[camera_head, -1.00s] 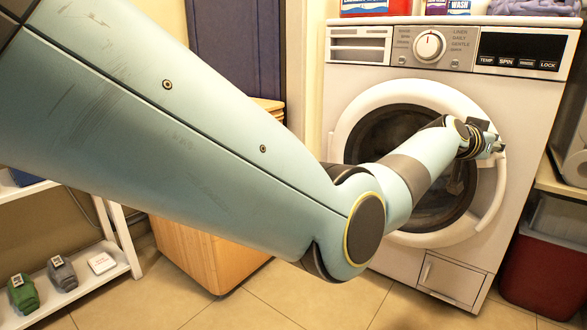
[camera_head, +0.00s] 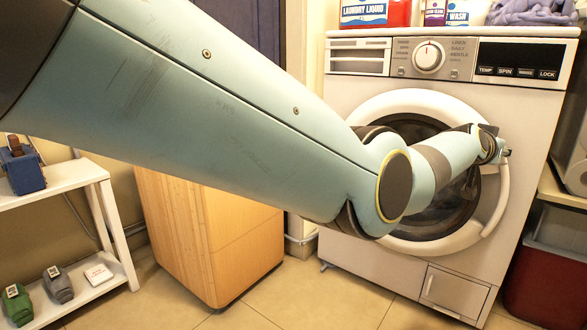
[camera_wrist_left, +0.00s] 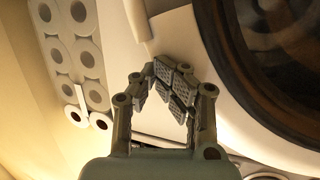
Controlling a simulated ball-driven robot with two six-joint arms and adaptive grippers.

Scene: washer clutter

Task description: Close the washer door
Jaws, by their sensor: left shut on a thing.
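The washer (camera_head: 345,100) stands upright against the wall, its round door facing me. The door (camera_head: 385,107) has a white ring around dark glass and lies at or close to the front; I cannot tell whether it is latched. A curved white handle (camera_head: 499,200) runs down its right side. My left gripper (camera_head: 504,153) is at the top of this handle, shut on it. The left wrist view shows its fingers (camera_wrist_left: 172,88) close together by a white part of the door (camera_wrist_left: 174,32), with dark glass to the right. My forearm covers part of the door. My right gripper is not in view.
Laundry boxes (camera_head: 375,12) and a purple cloth (camera_head: 533,12) lie on top of the washer. A wooden cabinet (camera_head: 240,245) stands to the left, a white shelf (camera_head: 75,178) farther left. A dark red bin (camera_head: 545,275) is at right. Tiled floor is clear in front.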

